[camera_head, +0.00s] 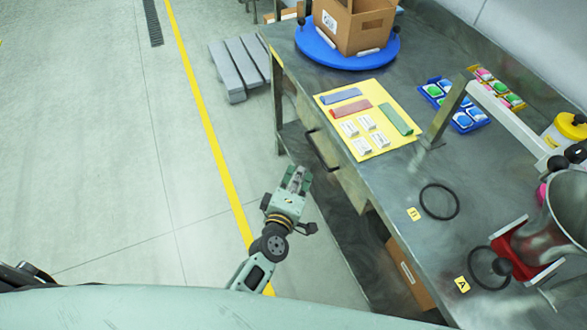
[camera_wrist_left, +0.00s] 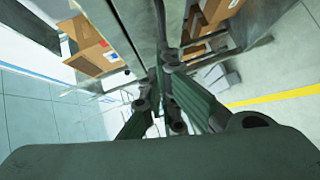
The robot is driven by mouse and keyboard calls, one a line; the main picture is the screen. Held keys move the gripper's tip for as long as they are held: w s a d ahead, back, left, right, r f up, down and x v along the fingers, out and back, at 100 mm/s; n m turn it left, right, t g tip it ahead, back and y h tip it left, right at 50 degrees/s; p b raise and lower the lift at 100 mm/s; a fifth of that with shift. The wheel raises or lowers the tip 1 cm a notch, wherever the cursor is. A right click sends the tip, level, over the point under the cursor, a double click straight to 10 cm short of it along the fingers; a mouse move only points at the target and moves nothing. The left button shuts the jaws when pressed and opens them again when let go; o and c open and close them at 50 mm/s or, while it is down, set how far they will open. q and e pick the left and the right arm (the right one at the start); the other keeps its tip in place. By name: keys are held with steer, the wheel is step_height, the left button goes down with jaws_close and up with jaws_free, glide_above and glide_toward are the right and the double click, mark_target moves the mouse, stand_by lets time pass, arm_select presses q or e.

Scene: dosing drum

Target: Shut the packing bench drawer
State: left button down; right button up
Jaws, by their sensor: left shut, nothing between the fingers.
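The packing bench (camera_head: 390,180) has a metal top, with a tan drawer front (camera_head: 347,182) below its near-left edge. A dark bar handle (camera_head: 321,152) stands out from the drawer front. The bench top hides the drawer's inside, and I cannot tell how far out it stands. My left gripper (camera_head: 298,175) is shut and empty, just in front of the handle and a little towards me, apart from it as far as I can see. Its closed fingers (camera_wrist_left: 162,72) also show in the left wrist view. My right gripper is not in view.
A yellow mat (camera_head: 383,143) with coloured packets, a blue turntable (camera_head: 325,55) with a cardboard box (camera_head: 355,28), and a metal drum (camera_head: 562,215) stand on the bench. A cardboard box (camera_head: 405,270) sits beneath. The floor left of the gripper is clear; grey slabs (camera_head: 240,65) lie further back.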

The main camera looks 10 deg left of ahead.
arm_select(q)
steer(key=d+v, duration=0.1)
steer(key=v, duration=0.7)
steer(key=shift+s+a, duration=0.3)
steer(key=shift+s, duration=0.15)
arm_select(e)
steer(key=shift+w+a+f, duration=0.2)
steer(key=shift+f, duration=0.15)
arm_select(q)
steer(key=s+a+f+m+g, duration=0.1)
steer(key=s+f+m+g, duration=0.35)
steer(key=f, duration=0.85)
steer(key=s+a+f+m+g, duration=0.15)
steer(key=s+f+m, duration=0.5)
steer(key=f, duration=0.65)
steer(key=s+a+f+m+g, duration=0.2)
steer(key=s+a+f+g, duration=0.1)
steer(key=s, duration=0.5)
steer(key=s+a+f+m+g+y, duration=0.1)
steer(key=s+a+f+m+g, duration=0.1)
steer(key=s+a+f, duration=0.3)
steer(key=s+a+f+m+g+y, duration=0.1)
steer(key=s+a+f+g, duration=0.2)
steer(key=s, duration=0.9)
step_height(320, 180, down, 4)
steer(key=shift+a+r+m+g, duration=0.15)
steer(key=shift+a+m+g, duration=0.2)
steer(key=shift+a, duration=0.4)
